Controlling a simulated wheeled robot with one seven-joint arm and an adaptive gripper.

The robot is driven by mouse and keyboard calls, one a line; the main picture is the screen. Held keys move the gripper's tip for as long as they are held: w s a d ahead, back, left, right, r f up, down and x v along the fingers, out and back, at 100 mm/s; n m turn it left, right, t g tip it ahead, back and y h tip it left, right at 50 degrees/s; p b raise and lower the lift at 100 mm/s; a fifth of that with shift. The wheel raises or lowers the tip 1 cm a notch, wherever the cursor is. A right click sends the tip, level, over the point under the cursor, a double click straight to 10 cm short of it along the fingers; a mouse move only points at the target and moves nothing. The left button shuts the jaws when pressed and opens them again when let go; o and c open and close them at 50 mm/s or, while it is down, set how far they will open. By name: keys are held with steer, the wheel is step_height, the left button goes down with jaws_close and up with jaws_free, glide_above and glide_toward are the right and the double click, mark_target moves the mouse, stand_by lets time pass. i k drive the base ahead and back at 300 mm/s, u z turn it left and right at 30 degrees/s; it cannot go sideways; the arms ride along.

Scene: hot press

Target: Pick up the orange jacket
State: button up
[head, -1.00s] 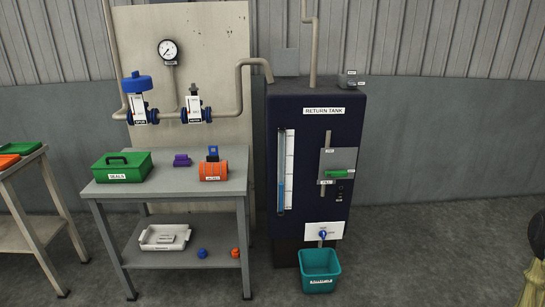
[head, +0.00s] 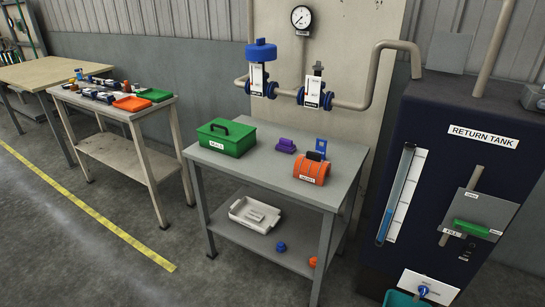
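The orange jacket (head: 311,172) is a short orange cylinder with a white label on its front and a dark handle on top. It lies on the right part of the grey table's top (head: 262,172) in the head view. A small blue upright piece (head: 321,145) stands close behind it. My gripper does not show in the head view.
A green box (head: 227,138) and a purple block (head: 286,146) share the tabletop. A white tray (head: 255,214) is on the lower shelf. The dark return tank (head: 440,185) stands at right. Open floor (head: 110,265) lies at front left.

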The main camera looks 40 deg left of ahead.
mark_target(313, 165)
steer(key=u, duration=0.75)
steer(key=i, duration=0.65)
steer(key=u, duration=0.7)
